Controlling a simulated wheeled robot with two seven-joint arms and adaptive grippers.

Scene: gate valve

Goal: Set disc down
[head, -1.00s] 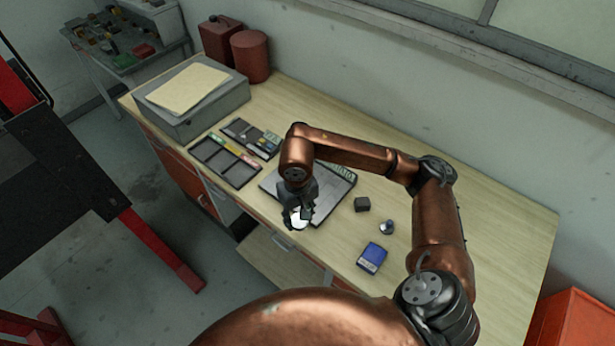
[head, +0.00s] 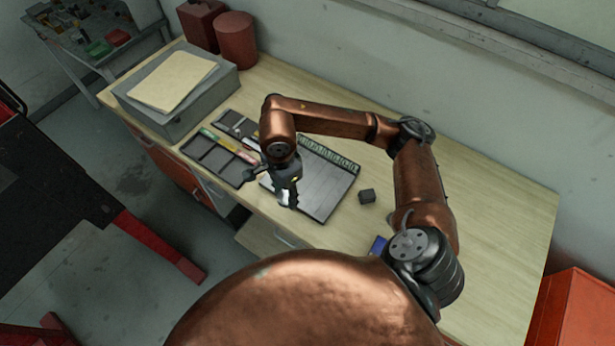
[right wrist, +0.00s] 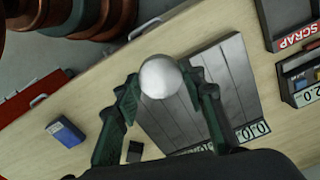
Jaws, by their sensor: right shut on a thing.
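My right gripper (head: 284,190) is shut on a pale metal disc (right wrist: 160,77). In the right wrist view the disc sits between the two fingertips (right wrist: 160,82), its round face to the camera. In the head view the disc (head: 284,198) shows as a small bright sliver, partly hidden by the fingers. The gripper is over the left front part of a grey plate (head: 325,192) with lanes and number labels along its back edge. Whether the disc touches the plate cannot be told. My left gripper is not in view.
A partitioned tray (head: 214,160), labelled SCRAP in the wrist view (right wrist: 293,36), lies left of the plate. A dark block (head: 367,196) and a blue box (head: 378,245) lie to its right. A grey case (head: 178,93) stands at the back left. The bench's right part is clear.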

